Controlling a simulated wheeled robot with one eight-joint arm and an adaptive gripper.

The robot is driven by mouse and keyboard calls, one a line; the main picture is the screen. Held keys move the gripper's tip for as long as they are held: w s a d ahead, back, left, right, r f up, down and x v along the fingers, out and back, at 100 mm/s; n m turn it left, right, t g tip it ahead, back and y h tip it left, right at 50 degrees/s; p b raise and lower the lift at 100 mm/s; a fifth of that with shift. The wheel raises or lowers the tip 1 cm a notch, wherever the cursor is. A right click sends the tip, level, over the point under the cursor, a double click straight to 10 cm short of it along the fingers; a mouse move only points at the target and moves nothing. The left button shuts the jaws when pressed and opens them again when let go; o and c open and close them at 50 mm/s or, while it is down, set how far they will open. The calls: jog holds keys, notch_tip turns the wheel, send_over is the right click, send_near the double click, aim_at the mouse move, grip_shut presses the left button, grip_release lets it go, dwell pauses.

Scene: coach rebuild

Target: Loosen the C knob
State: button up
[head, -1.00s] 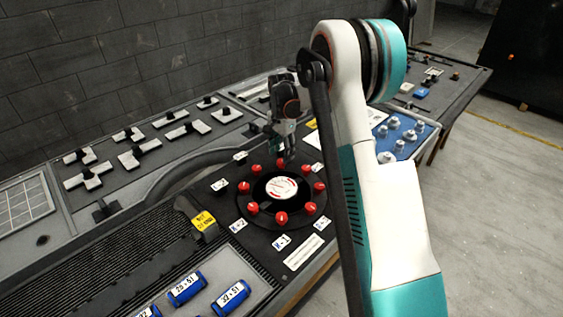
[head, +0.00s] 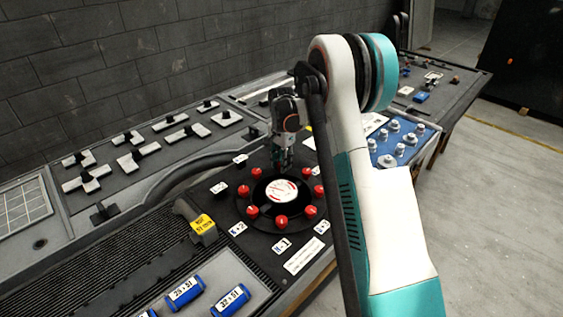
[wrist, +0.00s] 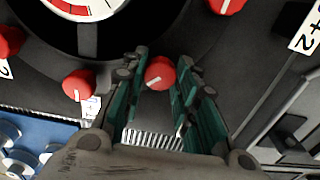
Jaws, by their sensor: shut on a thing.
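Several red knobs, each with a white pointer line, ring a round dial (head: 281,190) with a white and red face on the dark console. My gripper (head: 283,165) points down at the far side of this ring. In the wrist view my gripper (wrist: 160,76) has its green-sided fingers on both sides of one red knob (wrist: 160,72) and is shut on it. Its white line shows between the fingertips. I cannot read a letter C beside this knob. Another red knob (wrist: 79,84) sits close to the left finger in the wrist view.
White label plates, such as K-1 (head: 281,245), surround the ring. A yellow-tagged block (head: 203,224) and blue labelled cylinders (head: 230,299) lie nearer. A blue panel with pale knobs (head: 393,142) is on the right. Open floor (head: 490,200) lies beyond it.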

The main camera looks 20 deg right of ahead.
jog(key=shift+n, duration=0.3)
jog(key=n, duration=0.3)
jog(key=shift+n, duration=0.3)
jog(key=n, duration=0.4)
jog(key=shift+n+p, duration=0.3)
jog(key=shift+p, duration=0.05)
jog(key=n, duration=0.4)
jog(key=shift+n, duration=2.5)
jog(key=o, duration=1.1)
